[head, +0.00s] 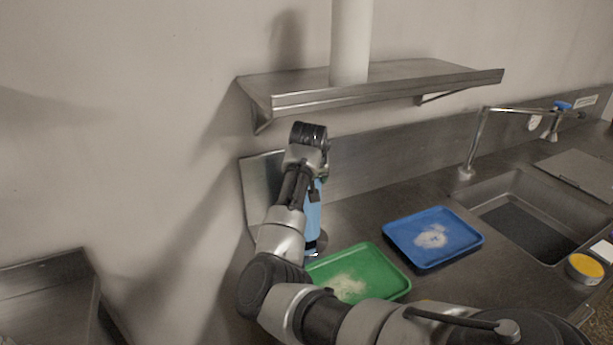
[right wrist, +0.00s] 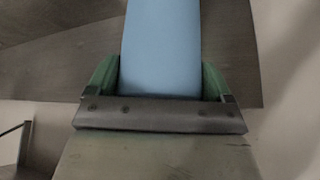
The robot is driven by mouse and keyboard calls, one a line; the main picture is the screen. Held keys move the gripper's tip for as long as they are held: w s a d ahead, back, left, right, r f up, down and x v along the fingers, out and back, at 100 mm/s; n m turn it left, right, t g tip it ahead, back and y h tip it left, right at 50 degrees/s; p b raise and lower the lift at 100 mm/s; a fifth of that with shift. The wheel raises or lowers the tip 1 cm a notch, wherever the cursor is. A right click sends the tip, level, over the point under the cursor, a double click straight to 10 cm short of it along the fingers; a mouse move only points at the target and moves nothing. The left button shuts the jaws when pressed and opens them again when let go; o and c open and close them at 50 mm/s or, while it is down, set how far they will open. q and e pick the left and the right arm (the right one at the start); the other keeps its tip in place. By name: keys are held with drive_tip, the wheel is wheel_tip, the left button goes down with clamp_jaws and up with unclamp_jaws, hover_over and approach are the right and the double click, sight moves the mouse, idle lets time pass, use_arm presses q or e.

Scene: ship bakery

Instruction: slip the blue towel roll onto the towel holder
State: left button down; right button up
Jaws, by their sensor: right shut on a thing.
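The blue towel roll (head: 313,212) stands roughly upright in the left back corner of the counter, partly hidden behind my right arm. My right gripper (right wrist: 160,82) is shut on it, with green fingers on both sides of the blue roll (right wrist: 161,45) in the right wrist view. In the head view the gripper is mostly hidden by its own wrist. A shiny round metal base (head: 317,244), apparently the towel holder's, shows at the roll's lower end. I cannot tell how far the roll is on the holder. My left gripper is not in view.
A green tray (head: 391,262) and a blue tray (head: 398,227), both with whitish powder, lie right of the roll. A metal shelf (head: 430,78) with a white cylinder (head: 350,40) hangs above. A sink (head: 530,215) and yellow-topped tin (head: 585,267) are farther right.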

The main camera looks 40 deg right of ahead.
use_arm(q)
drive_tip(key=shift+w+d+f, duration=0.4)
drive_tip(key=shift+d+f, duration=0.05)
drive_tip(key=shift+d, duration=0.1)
use_arm(e)
drive_tip(key=shift+a+f, duration=0.1)
drive_tip(key=shift+f, duration=0.35)
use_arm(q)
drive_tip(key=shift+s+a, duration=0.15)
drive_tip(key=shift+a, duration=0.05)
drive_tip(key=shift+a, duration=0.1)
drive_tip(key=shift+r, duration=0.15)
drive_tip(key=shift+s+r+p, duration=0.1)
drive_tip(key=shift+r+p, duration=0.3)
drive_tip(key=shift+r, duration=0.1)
